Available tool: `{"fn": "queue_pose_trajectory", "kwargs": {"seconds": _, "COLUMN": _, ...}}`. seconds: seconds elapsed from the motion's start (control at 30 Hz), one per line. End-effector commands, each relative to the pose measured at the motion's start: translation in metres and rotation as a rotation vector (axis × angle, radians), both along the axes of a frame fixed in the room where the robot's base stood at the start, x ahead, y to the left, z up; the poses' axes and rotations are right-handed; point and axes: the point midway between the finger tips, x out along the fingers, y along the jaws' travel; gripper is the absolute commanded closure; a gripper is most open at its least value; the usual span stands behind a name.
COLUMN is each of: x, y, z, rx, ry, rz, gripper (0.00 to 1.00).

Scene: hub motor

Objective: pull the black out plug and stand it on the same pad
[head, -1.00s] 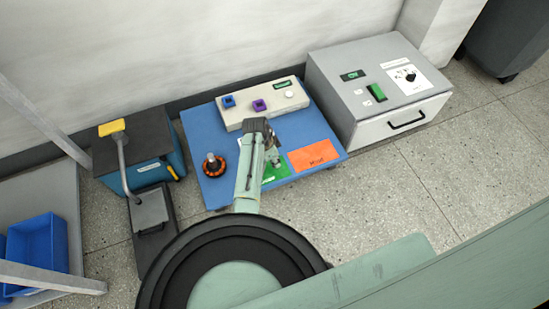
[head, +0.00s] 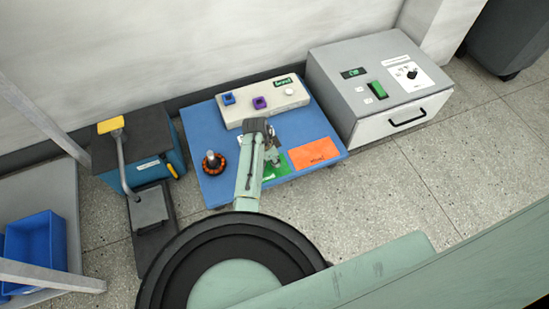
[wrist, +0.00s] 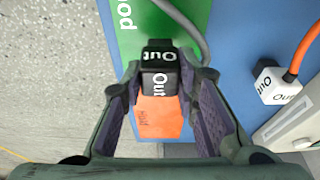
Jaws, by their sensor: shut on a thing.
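In the wrist view, my gripper (wrist: 160,92) is shut on the black out plug (wrist: 160,60), a dark block with white "Out" lettering on two faces. A grey cable runs up from it. The plug covers part of the green pad (wrist: 130,30) and of the orange pad (wrist: 158,120); whether it touches a pad I cannot tell. In the head view, my gripper (head: 272,156) is over the green pad (head: 277,172), and the plug cannot be made out behind it.
A light grey box (head: 268,117) with a blue block (head: 228,99) and a purple block (head: 259,103) stands behind. A white block marked "Out" (wrist: 272,80) with an orange cable is at the right in the wrist view. A round orange-black part (head: 213,165) is left of my arm.

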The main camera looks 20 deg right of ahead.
Motion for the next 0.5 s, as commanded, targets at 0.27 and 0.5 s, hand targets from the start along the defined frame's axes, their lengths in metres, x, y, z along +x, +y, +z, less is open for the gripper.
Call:
{"fn": "queue_pose_trajectory", "kwargs": {"seconds": 0.27, "x": 0.0006, "y": 0.0, "z": -0.0097, "rx": 0.0, "ry": 0.0, "rz": 0.0, "gripper": 1.0}}
{"fn": "queue_pose_trajectory", "kwargs": {"seconds": 0.5, "x": 0.0006, "y": 0.0, "z": -0.0091, "rx": 0.0, "ry": -0.001, "rz": 0.0, "gripper": 1.0}}
